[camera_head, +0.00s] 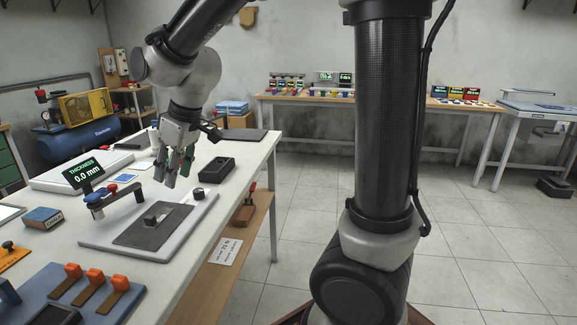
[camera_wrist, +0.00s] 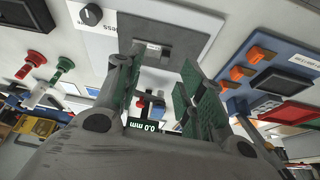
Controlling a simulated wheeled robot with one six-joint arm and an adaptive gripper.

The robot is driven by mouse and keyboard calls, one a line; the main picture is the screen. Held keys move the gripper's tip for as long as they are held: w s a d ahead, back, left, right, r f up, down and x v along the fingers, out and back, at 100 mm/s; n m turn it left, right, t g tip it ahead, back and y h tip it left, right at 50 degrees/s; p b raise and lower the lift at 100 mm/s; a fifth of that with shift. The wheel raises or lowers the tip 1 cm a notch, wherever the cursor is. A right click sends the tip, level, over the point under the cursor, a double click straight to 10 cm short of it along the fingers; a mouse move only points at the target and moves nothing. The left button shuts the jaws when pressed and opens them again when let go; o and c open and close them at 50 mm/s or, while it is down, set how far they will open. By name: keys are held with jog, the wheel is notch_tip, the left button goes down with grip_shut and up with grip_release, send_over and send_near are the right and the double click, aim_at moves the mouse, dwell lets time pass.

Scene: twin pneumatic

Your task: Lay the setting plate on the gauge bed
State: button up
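My gripper (camera_head: 172,168) hangs above the white table, its fingers pointing down, behind the gauge base (camera_head: 100,238). In the wrist view its green-padded fingers (camera_wrist: 162,82) stand apart with nothing held between them. A dark grey flat bed (camera_head: 155,234) lies on the light gauge base; a small block stands on its far part. This bed also shows in the wrist view (camera_wrist: 178,42), beyond the fingertips. The thickness display (camera_head: 88,173) reads 0.0 mm. Several orange-gripped plates (camera_head: 95,280) lie on a blue tray (camera_head: 60,278) at the front left. I cannot tell which piece is the setting plate.
A black open box (camera_head: 216,169) stands right of my gripper. A black knob (camera_head: 198,193) sits on the base's right end. A blue box (camera_head: 43,218) stands left of the base. An arm with red and blue knobs (camera_head: 113,200) reaches over the base's left side.

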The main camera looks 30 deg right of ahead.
jog(key=s+d+r+m+h, duration=0.1)
jog(key=s+d+m, duration=0.3)
jog(key=s+d, duration=0.7)
jog(key=s+d+r+m+t+h, duration=0.1)
jog(key=s+d+m, duration=0.3)
jog(key=s+d, duration=0.7)
jog(key=shift+d+r+h, duration=0.5)
jog(key=shift+d+r, duration=0.05)
jog(key=shift+r, duration=0.2)
